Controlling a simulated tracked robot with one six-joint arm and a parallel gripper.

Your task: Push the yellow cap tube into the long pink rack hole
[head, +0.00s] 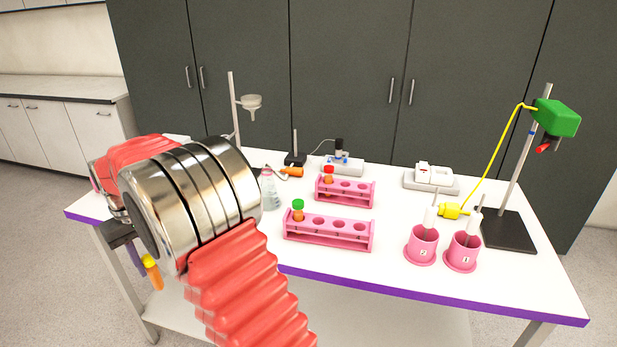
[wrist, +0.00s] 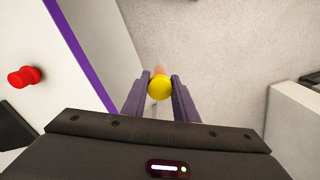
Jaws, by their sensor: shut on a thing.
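The yellow cap tube (wrist: 159,87) is between the fingers of my gripper (wrist: 160,95) in the wrist view, seen from its cap end. In the head view the tube, with its yellow cap and orange body (head: 152,272), hangs tilted at the lower left, off the table's front edge. My gripper (head: 143,266) is shut on it and partly hidden by my arm. The long pink rack (head: 330,241) stands on the table with a green cap tube (head: 298,209) in its leftmost hole and several empty holes to the right. The shorter pink rack (head: 345,198) behind holds a red cap tube (head: 328,176).
Two pink cups (head: 422,245) (head: 463,252) stand right of the long rack. A bottle (head: 270,188) is left of the racks. A stand with a green head (head: 555,118) is at the right. The white table (head: 400,285) is clear in front of the rack.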

